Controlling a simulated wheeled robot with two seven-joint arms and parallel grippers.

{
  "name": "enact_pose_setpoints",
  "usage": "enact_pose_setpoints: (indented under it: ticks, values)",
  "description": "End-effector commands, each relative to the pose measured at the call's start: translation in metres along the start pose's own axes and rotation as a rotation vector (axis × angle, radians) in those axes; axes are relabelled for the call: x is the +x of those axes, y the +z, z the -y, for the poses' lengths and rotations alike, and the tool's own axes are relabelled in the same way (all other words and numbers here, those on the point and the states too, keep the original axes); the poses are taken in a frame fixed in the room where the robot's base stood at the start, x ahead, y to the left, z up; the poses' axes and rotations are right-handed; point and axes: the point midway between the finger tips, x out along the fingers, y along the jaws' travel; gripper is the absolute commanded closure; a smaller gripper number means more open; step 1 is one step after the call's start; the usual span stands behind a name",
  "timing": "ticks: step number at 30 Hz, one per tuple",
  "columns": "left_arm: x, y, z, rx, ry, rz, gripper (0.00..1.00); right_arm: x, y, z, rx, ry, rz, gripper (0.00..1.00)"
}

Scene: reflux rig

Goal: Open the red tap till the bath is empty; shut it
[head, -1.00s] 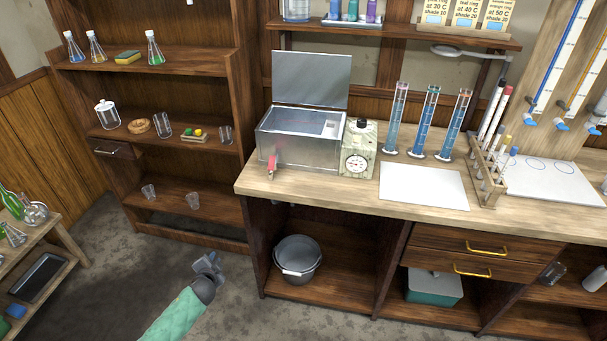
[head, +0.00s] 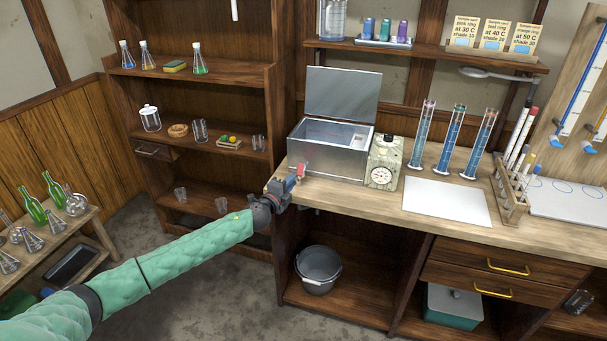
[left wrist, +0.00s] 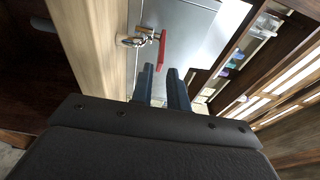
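The bath (head: 330,160) is a metal box with its lid raised, at the left end of the bench. The water level inside cannot be made out. The red tap (head: 302,168) sits low on its front left. My left gripper (head: 292,184) is up at the bench's left corner, close to the tap. The fingers are apart with nothing visibly gripped; contact cannot be told. My right gripper is out of view.
A grey bucket (head: 318,268) stands on the shelf under the bench, below the bath's front. A box with a round dial (head: 383,170) stands right of the bath. Several blue-filled cylinders (head: 452,140) stand farther right. The wooden shelf unit (head: 215,75) is behind my left arm.

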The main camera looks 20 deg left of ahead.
Motion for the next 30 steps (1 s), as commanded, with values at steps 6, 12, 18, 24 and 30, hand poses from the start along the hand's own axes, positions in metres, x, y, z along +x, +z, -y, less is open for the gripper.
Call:
enact_pose_setpoints:
  ticks: [6, 12, 18, 24, 30]
  values:
    - [0.033, 0.0, 0.004, -0.002, -0.001, 0.002, 0.84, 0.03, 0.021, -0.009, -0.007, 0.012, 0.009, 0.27]
    - [0.057, 0.0, 0.002, -0.003, 0.0, 0.001, 0.84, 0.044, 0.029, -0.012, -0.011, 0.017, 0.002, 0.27]
    - [0.067, 0.0, 0.0, -0.002, 0.001, 0.001, 0.84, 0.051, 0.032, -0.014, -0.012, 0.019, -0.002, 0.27]
    - [0.068, 0.0, 0.0, -0.002, 0.001, 0.0, 0.84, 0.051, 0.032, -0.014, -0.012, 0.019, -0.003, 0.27]
    - [0.068, 0.0, 0.0, -0.003, 0.001, 0.001, 1.0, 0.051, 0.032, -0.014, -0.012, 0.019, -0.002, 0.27]
